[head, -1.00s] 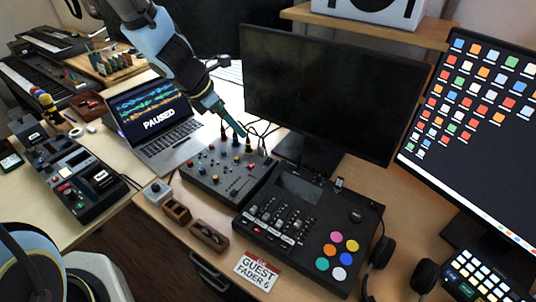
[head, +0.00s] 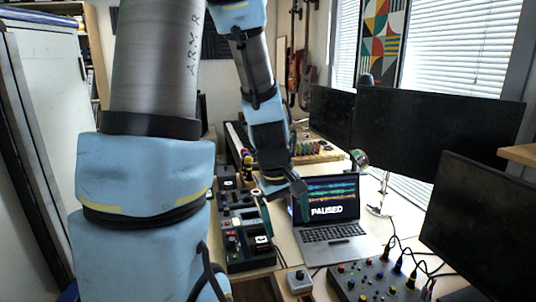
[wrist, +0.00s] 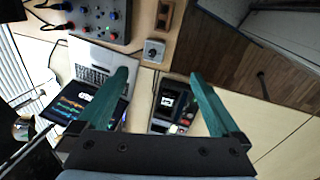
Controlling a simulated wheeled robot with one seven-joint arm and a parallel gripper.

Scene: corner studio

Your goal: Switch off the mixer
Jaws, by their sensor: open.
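A dark grey box with coloured knobs and plugged cables (head: 375,281), which may be the mixer, is at the lower right of the head view, cut by the frame edge. It also shows at the upper left of the wrist view (wrist: 108,22). The larger console with faders and coloured pads, which could also be the mixer, is in neither current view. My gripper (head: 283,208) is open and empty, in front of the laptop and over the black switch unit. Its two teal fingers (wrist: 160,75) are apart in the wrist view. No power switch can be made out.
The laptop (head: 333,233) reads PAUSED. The black switch unit (head: 250,258) lies left of it. A small grey box with a knob (head: 299,279) sits at the desk's front edge. Dark monitors (head: 430,130) stand at the right. Wooden floor (wrist: 225,50) shows beside the desk.

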